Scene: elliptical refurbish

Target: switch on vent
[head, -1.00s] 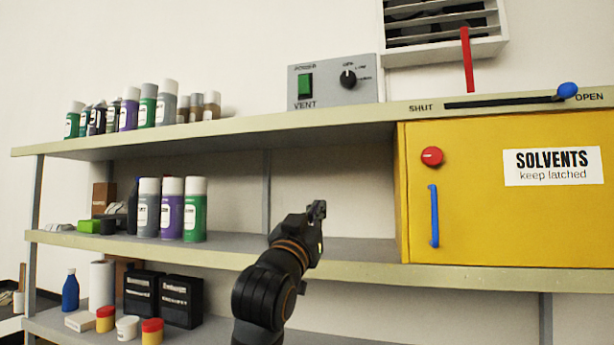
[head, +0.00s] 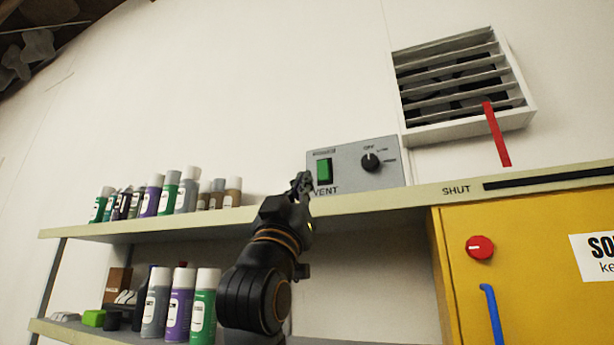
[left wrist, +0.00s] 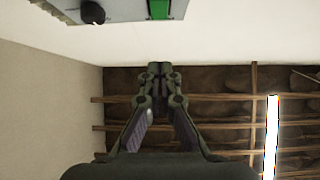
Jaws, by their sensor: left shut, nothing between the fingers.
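The grey vent control box (head: 355,166) stands on the top shelf in the head view. It has a green rocker switch (head: 324,171) on its left and a black knob (head: 370,162) on its right. The vent (head: 465,85) with slats and a red strip is on the wall above right. My left gripper (head: 302,184) is shut and empty, just left of and below the green switch, with a small gap seeming to remain. In the left wrist view the gripper (left wrist: 160,68) points at the wall and ceiling, with the green switch (left wrist: 166,8) at the top edge. My right gripper is not in view.
Several spray cans and bottles (head: 170,190) stand on the top shelf left of the box. The shelf edge (head: 370,205) runs below the box. A yellow solvents cabinet (head: 460,290) with a red knob (head: 480,247) and blue handle is at the lower right.

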